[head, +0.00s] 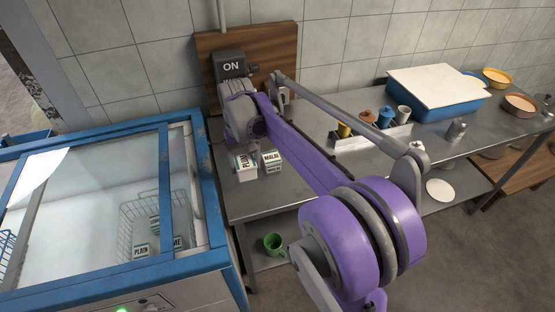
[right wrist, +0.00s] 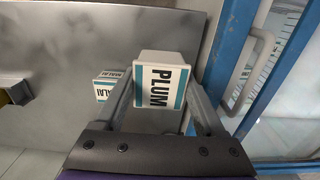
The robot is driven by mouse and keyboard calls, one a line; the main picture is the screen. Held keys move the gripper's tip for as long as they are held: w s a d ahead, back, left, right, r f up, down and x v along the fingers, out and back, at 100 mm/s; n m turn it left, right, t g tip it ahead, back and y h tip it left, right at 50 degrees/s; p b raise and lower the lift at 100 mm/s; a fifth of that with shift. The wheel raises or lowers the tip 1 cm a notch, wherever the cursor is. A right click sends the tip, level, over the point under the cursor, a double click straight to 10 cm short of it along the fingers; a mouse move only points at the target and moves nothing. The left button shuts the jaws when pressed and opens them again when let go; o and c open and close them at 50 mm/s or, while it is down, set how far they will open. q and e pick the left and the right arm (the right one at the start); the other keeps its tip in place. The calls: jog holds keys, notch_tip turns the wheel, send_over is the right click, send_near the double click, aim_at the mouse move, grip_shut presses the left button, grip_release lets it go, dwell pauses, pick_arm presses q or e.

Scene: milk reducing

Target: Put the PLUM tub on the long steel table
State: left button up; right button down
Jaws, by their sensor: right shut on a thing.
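The PLUM tub (head: 243,168) is white with a teal band and black lettering. In the right wrist view the PLUM tub (right wrist: 160,92) sits between both fingers of my right gripper (right wrist: 163,82), which is shut on it. In the head view my right gripper (head: 242,150) is over the left end of the long steel table (head: 244,197). I cannot tell whether the tub touches the tabletop. A MALAI tub (head: 271,161) stands on the table just right of it, and also shows in the right wrist view (right wrist: 108,86). My left gripper is out of view.
A blue-framed glass-lidded freezer (head: 215,225) with more tubs stands left of the table. A box with an ON sign (head: 230,65) is behind my gripper. Cups (head: 385,117), a blue crate (head: 440,105) and bowls (head: 497,78) stand farther right. A green mug (head: 273,243) is on the lower shelf.

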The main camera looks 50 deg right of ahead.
notch_tip(320, 180, down, 10)
jog(key=shift+w+r, duration=0.1)
jog(key=shift+r, duration=0.1)
jog(key=shift+f, duration=0.1)
jog(key=shift+f+b, duration=0.15)
jog(key=shift+b, duration=0.2)
grip_release()
jog(key=shift+r, duration=0.2)
jog(key=shift+r, duration=0.3)
notch_tip(320, 180, up, 12)
jog(key=shift+f+p, duration=0.25)
jog(key=shift+p, duration=0.3)
